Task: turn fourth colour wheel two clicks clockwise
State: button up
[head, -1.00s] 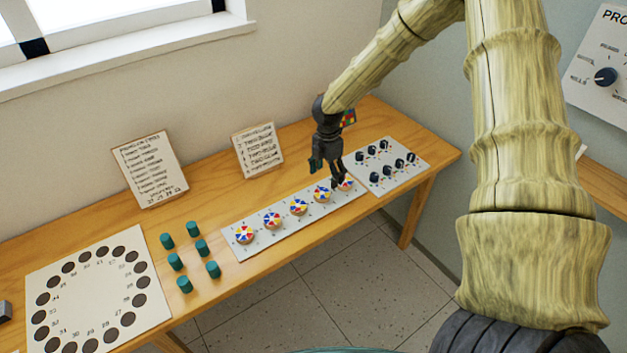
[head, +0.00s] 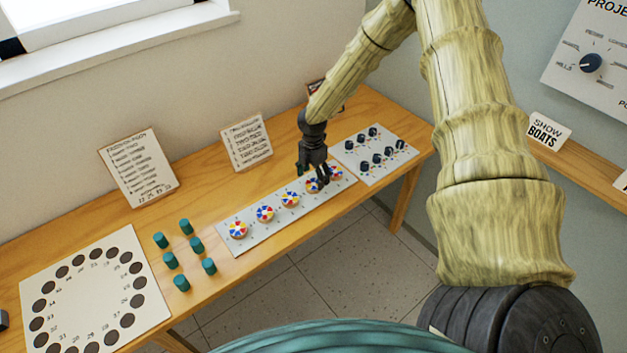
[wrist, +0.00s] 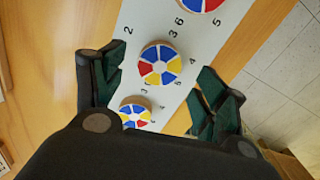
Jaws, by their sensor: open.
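Five round colour wheels with red, yellow, blue and white wedges sit in a row on a long pale strip (head: 250,240). Counting from the left in the head view, the fourth colour wheel (head: 313,186) is partly covered by my gripper (head: 314,174). The fifth wheel (head: 336,172) is just right of the fingers. In the wrist view my open gripper (wrist: 160,88) has its green-padded fingers on either side of the strip, with one wheel (wrist: 160,65) between them in the picture. I cannot tell whether the fingers touch it. A smaller-looking wheel (wrist: 135,110) is partly hidden by the gripper body.
A panel of dark knobs (head: 374,152) lies right of the strip. Several green pegs (head: 170,260) stand to its left, beside a white board with dark circles (head: 80,335). Text cards (head: 246,142) lean at the back. The wooden table's front edge is close to the strip.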

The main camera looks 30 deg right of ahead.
aim_at(313, 183)
jog(key=shift+f+p, duration=0.45)
jog(key=shift+f, duration=1.25)
jog(key=c, duration=1)
